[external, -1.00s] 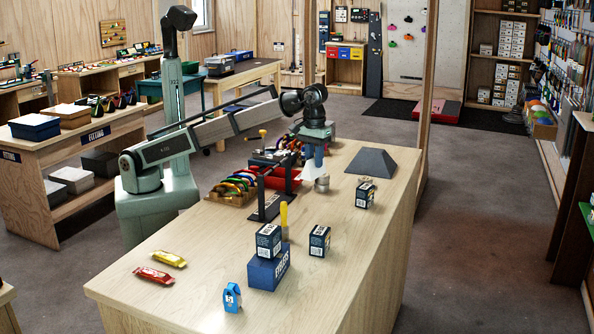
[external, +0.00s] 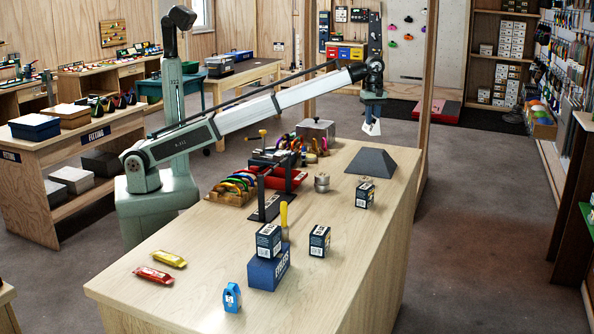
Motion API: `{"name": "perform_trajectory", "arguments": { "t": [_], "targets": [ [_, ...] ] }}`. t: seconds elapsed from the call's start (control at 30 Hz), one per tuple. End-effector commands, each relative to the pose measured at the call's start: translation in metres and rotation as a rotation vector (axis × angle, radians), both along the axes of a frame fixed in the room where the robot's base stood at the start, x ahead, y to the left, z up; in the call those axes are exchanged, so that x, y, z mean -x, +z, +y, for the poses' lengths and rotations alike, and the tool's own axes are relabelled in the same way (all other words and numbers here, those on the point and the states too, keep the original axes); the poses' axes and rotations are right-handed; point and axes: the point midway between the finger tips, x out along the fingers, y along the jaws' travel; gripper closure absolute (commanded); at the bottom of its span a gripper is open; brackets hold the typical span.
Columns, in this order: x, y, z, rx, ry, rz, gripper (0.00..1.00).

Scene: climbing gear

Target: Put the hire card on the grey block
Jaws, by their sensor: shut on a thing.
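My gripper (external: 372,113) is shut on the hire card (external: 371,128), a pale piece that hangs below the fingers. The card is in the air above the grey block (external: 371,162) and apart from it. The grey block is a dark, slope-sided block with a small flat top, standing at the far right part of the bench. Any print on the card is too small to read.
On the wooden bench (external: 190,290), a small dark box (external: 365,194) stands in front of the block. A rack of coloured carabiners (external: 232,187) is farther left. The front right is bare.

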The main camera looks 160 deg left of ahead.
Motion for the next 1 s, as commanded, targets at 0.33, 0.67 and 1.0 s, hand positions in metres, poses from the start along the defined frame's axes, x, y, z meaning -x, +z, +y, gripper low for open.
{"name": "perform_trajectory", "arguments": {
  "t": [0.33, 0.67, 1.0],
  "targets": [
    [0.052, 0.005, 0.045, 0.002, 0.131, 0.0, 1.0],
    [0.055, -0.035, 0.045, 0.003, 0.137, 0.001, 1.0],
    [0.054, -0.067, 0.046, 0.002, 0.136, 0.001, 1.0]
  ]
}}
